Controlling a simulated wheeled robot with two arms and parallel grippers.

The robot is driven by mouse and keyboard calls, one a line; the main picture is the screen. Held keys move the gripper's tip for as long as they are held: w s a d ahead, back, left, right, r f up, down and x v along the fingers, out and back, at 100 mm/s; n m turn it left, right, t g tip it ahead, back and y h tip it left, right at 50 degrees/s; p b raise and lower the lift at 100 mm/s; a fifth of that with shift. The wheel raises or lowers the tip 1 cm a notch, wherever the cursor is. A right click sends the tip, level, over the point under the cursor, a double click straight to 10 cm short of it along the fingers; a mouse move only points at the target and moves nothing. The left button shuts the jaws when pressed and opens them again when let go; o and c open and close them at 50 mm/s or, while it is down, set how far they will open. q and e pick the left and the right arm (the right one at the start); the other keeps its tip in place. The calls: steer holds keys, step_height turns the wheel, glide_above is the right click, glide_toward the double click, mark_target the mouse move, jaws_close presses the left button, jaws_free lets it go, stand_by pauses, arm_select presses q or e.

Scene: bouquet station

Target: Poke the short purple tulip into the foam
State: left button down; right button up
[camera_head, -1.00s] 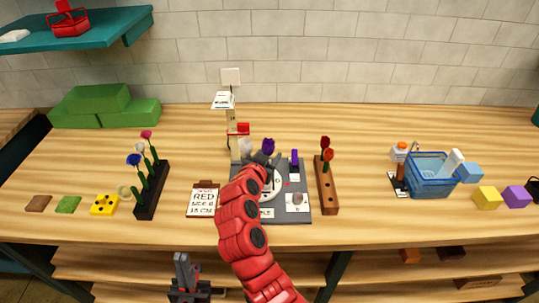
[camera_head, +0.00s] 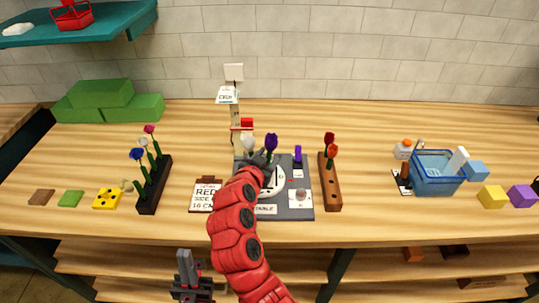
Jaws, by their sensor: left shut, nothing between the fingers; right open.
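A purple tulip (camera_head: 271,141) stands about upright over the dark grey board (camera_head: 298,209); its lower stem is hidden behind my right gripper. My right gripper (camera_head: 263,158), on the red arm, is open right at the tulip; I cannot tell whether its fingers touch the stem. A white round piece (camera_head: 276,183) on the board is partly covered by my arm. My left gripper (camera_head: 188,268) is shut and empty, low in front of the table edge. I cannot make out for certain which thing is the foam; green blocks (camera_head: 97,94) lie at the back left.
A black rack (camera_head: 148,202) with several flowers stands left, a wooden rack (camera_head: 331,196) with red flowers right of the board. A sign card (camera_head: 205,195) lies between. A blue basket (camera_head: 437,181) stands further right. The table behind the board's right side is clear.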

steer(key=shift+v, duration=1.45)
steer(key=o, duration=0.6)
steer(key=shift+c, duration=0.2)
